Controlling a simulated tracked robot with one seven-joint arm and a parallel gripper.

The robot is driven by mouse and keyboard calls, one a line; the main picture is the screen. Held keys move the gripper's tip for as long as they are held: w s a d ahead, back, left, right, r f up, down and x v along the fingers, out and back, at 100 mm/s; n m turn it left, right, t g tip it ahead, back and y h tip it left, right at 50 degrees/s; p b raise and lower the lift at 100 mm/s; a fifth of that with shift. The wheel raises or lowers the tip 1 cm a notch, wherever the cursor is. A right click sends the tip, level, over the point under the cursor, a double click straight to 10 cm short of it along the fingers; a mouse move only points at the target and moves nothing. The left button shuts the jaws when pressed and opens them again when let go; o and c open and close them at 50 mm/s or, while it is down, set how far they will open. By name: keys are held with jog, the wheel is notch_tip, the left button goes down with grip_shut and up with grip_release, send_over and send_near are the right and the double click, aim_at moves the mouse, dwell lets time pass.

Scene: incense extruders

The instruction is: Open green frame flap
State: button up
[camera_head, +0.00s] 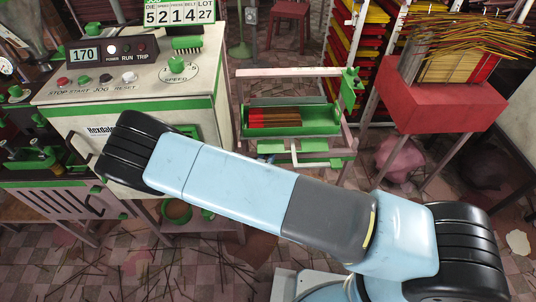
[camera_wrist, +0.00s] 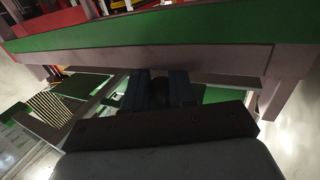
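In the head view a pinkish-white frame with a green tray (camera_head: 318,121) stands right of the control cabinet. Brown and red sticks lie in the tray, and a pale bar (camera_head: 295,72) crosses above it. I cannot tell for sure which part is the flap. In the wrist view a long green panel (camera_wrist: 190,38) with a pale edge (camera_wrist: 215,60) runs across, just beyond my gripper (camera_wrist: 160,90). The two dark fingers stand apart, with a dark rounded shape between them; I cannot tell whether they touch it. My arm hides the gripper in the head view.
The cream control cabinet (camera_head: 130,92) with green trim stands at the left. A red stand (camera_head: 440,100) heaped with incense sticks is at the right, by racks of yellow trays (camera_head: 357,45). Loose sticks litter the tiled floor.

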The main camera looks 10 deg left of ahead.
grip_shut()
jog(key=shift+s+r+n+g, duration=0.15)
jog(key=shift+r+n+g, duration=0.25)
jog(key=shift+g, duration=0.45)
jog(key=shift+s+r+n+g, duration=0.2)
jog(key=shift+r+g, duration=0.25)
jog(key=shift+g, duration=0.4)
jog(key=shift+o, duration=2.4)
grip_release()
jog(key=shift+s, duration=0.1)
